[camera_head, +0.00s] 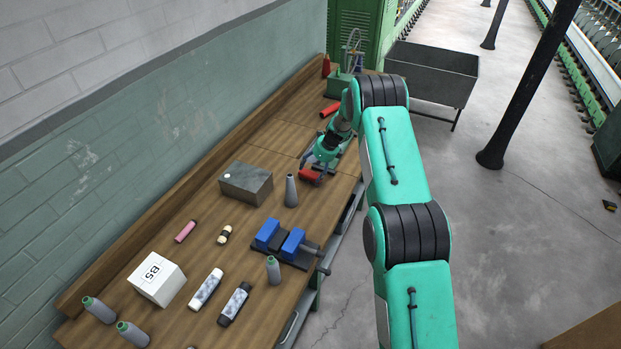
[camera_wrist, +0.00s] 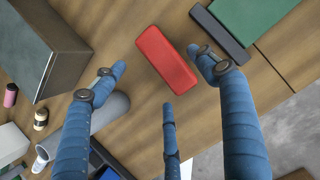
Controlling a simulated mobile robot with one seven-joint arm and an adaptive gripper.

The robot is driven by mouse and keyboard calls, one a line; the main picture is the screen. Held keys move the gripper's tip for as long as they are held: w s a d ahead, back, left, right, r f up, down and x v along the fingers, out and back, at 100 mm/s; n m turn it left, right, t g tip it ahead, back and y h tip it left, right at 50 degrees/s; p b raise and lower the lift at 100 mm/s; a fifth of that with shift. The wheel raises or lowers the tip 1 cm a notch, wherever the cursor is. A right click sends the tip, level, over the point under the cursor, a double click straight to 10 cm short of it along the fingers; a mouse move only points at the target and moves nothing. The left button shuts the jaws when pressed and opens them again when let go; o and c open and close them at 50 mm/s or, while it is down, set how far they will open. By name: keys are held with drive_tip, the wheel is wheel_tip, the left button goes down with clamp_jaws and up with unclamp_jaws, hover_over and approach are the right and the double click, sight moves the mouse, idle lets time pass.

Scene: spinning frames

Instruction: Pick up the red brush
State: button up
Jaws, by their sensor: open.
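A red block-like thing with rounded edges, which looks like the red brush (camera_head: 309,175), lies on the wooden workbench, right at my gripper (camera_head: 318,164). In the wrist view the red brush (camera_wrist: 165,57) lies slantwise on the wood, beyond and between the spread blue fingers of my gripper (camera_wrist: 163,72). The fingers are open and hold nothing. Bare wood shows between the red brush and the fingertips in the picture. Its underside is hidden, so bristles cannot be seen.
A grey metal box (camera_head: 246,183) and a grey cone (camera_head: 291,191) stand close by. A green and dark thing (camera_wrist: 250,18) lies just beside the brush. A blue-jawed vise (camera_head: 280,240) is nearer. Another red thing (camera_head: 330,109) lies farther back. The bench edge is to the right.

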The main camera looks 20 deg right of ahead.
sight(310, 175)
drive_tip(key=shift+w+f, duration=0.1)
drive_tip(key=shift+f, duration=0.15)
drive_tip(key=shift+a+f, duration=0.1)
drive_tip(key=shift+p+x, duration=0.5)
drive_tip(key=shift+x, duration=1.9)
drive_tip(key=shift+w+f, duration=0.1)
drive_tip(key=shift+w, duration=0.05)
drive_tip(key=shift+f, duration=0.25)
drive_tip(key=c, duration=1.3)
drive_tip(key=shift+r, duration=0.25)
